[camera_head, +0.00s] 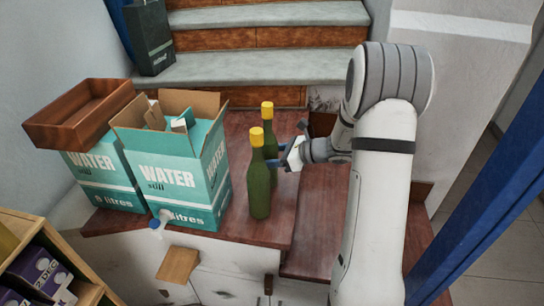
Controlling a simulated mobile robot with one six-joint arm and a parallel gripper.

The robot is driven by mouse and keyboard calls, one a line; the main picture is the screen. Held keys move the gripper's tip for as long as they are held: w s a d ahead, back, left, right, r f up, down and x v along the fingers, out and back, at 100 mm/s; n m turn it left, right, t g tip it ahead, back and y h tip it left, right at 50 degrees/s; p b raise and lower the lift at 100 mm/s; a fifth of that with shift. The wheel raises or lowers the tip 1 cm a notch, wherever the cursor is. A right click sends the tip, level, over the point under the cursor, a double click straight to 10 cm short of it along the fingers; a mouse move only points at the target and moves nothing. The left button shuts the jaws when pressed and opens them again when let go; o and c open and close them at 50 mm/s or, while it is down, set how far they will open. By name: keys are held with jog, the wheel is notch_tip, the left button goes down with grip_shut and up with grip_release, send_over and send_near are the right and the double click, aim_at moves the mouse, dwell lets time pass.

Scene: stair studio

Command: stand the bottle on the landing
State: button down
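Two green bottles with yellow caps stand upright on a reddish-brown wooden top, which I take to be the landing (240,233). The front bottle (259,190) shows almost whole. The rear bottle (270,141) is partly hidden behind it. My gripper (279,156) comes in from the right at bottle height, its blue fingers pointing left beside the rear bottle. The front bottle and the narrow view hide whether the fingers touch or enclose a bottle, and whether they are open or shut.
Two teal water cartons stand left of the bottles, one open (178,165) and one (105,178) under a brown wooden tray (80,112). Grey-topped stairs (255,67) rise behind, with a dark bag (150,40) on a step. A lower wooden level (318,220) lies right. A blue post (490,175) stands far right.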

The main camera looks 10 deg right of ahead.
jog(key=shift+c, duration=2.3)
grip_release()
jog(key=v, duration=1.2)
jog(key=shift+r, duration=0.1)
